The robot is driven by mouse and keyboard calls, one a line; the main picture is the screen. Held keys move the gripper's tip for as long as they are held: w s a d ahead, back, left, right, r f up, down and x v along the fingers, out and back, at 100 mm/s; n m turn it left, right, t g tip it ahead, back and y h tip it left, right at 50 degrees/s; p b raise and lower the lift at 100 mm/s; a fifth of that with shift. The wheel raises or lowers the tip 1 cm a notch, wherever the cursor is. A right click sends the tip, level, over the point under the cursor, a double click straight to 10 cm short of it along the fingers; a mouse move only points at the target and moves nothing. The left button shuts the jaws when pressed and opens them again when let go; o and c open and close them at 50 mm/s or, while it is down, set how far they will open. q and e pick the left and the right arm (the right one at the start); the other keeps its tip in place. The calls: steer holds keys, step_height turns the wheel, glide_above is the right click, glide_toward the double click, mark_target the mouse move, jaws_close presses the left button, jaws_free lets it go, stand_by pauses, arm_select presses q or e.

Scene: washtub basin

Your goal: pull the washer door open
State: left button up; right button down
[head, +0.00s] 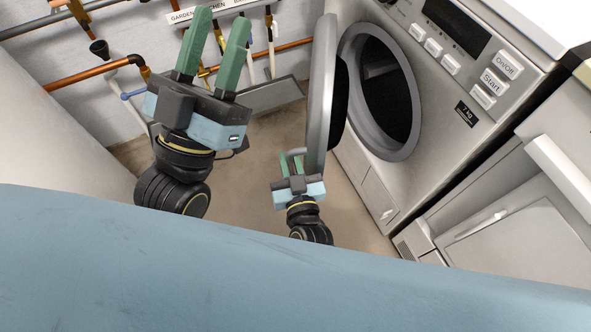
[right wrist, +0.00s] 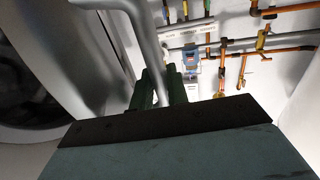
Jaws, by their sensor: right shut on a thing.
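The washer (head: 455,130) stands at the right with its round drum opening (head: 385,90) uncovered. Its round grey door (head: 321,80) is swung well out from the front and shows nearly edge-on. My right gripper (head: 291,160) is at the door's lower outer side. In the right wrist view its green fingers (right wrist: 161,92) are shut on the grey bar handle (right wrist: 148,45), which runs between them. My left gripper (head: 212,50) is raised at the left, apart from the door. Its two green fingers are spread and nothing is between them.
Pipes and taps (head: 110,65) line the back wall under a label strip (head: 205,12). A grey panel (head: 270,95) is near the floor there. A white appliance (head: 520,235) stands at the lower right. Bare floor (head: 245,185) lies between the grippers.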

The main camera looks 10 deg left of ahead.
steer(key=shift+a+f, duration=0.1)
steer(key=shift+a, duration=0.3)
arm_select(q)
steer(key=shift+s+a+r, duration=0.1)
steer(key=shift+s+a, duration=0.05)
steer(key=shift+s, duration=0.25)
arm_select(e)
steer(key=c, duration=1.7)
jaws_free()
